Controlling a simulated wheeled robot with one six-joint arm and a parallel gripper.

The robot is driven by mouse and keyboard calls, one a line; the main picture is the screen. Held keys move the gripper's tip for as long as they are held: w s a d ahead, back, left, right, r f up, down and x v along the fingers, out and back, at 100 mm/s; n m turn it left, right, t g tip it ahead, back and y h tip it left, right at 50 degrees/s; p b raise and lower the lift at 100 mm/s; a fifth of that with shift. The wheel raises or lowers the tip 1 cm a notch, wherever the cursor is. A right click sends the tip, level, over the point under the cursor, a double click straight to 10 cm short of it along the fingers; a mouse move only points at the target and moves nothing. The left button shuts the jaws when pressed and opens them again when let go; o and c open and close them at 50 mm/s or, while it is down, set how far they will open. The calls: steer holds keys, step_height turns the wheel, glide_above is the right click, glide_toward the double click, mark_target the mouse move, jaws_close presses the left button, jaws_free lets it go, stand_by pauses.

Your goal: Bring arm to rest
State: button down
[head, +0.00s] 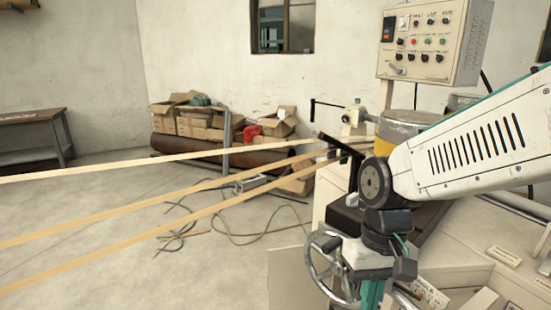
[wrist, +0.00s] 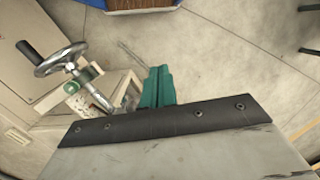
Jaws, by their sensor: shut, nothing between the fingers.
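My arm comes in from the right in the head view and bends down at the wrist over the machine. My gripper (head: 371,293) points down at the bottom of the head view, with its teal fingers partly cut off by the frame edge. In the wrist view my gripper (wrist: 157,78) shows its teal fingers together, with nothing seen held. A metal handwheel (head: 318,268) is close beside the gripper on the left. It also shows in the wrist view (wrist: 62,57), apart from the fingers.
The cream winder body (head: 290,278) stands below and around my arm. A control box (head: 432,42) is on a post behind it. Long pale strips (head: 150,220) run left from the machine. Cardboard boxes (head: 200,124) lie by the wall. Open floor is at left.

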steer(key=s+d+r+m+t, duration=0.2)
steer(key=s+d+r+t, duration=0.1)
steer(key=s+d+r, duration=0.5)
steer(key=shift+s+d+h, duration=0.4)
steer(key=shift+s+d, duration=0.35)
steer(key=shift+d, duration=0.5)
